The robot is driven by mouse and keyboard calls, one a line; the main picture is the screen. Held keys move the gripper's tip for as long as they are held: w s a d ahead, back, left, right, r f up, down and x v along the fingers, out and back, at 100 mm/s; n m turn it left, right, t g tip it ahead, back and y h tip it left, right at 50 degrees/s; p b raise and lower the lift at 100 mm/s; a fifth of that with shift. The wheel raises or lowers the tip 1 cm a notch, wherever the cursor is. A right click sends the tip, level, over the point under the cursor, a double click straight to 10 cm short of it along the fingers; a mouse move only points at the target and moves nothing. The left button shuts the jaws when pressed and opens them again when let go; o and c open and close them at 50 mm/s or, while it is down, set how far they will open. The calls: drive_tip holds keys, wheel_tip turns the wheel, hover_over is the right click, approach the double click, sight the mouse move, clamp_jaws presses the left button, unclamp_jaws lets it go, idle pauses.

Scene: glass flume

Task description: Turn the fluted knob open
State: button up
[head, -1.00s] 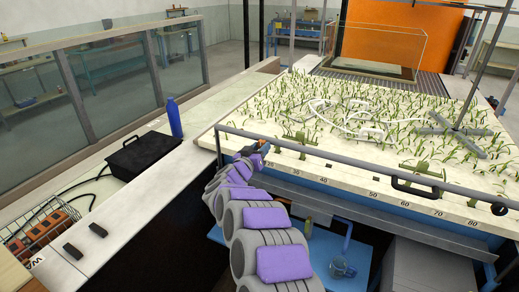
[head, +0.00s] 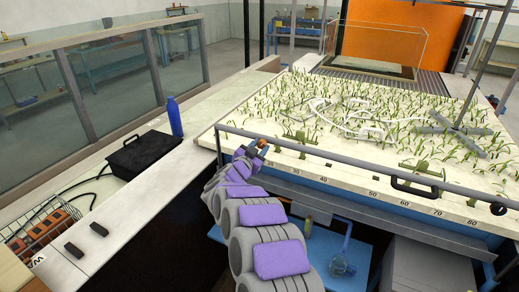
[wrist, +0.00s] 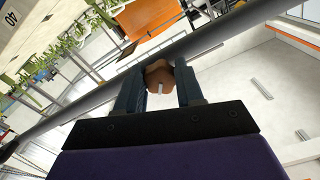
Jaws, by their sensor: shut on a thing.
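The fluted knob (wrist: 158,76) is orange-brown with a pale mark on its face. In the wrist view it sits between the two dark fingers of my gripper (wrist: 160,70), which are shut on it from both sides. In the head view the knob (head: 263,143) is a small orange spot at the front rail of the flume bed, left of centre. My gripper (head: 257,147) is there at the end of my arm, partly hiding it. The back of the knob and its mounting are hidden.
A grey rail (head: 345,161) runs along the front of the plant-covered bed (head: 345,190), close by the knob. A black handle (head: 415,189) is farther right. A blue bottle (head: 175,118) and a black box (head: 140,152) stand left. A blue shelf (head: 320,248) lies below.

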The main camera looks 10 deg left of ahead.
drive_tip(key=m+b, duration=0.3)
drive_tip(key=m, duration=0.3)
drive_tip(key=shift+a+f, duration=0.1)
drive_tip(key=shift+a, duration=0.05)
drive_tip(key=shift+m+b, duration=1.5)
drive_tip(key=shift+m, duration=0.9)
drive_tip(key=shift+r, duration=0.2)
drive_tip(key=o, duration=1.1)
drive_tip(key=shift+c, duration=0.2)
drive_tip(key=p+v, duration=0.2)
drive_tip(key=v, duration=1.5)
drive_tip(key=shift+a+p, duration=0.2)
drive_tip(key=shift+p, duration=0.2)
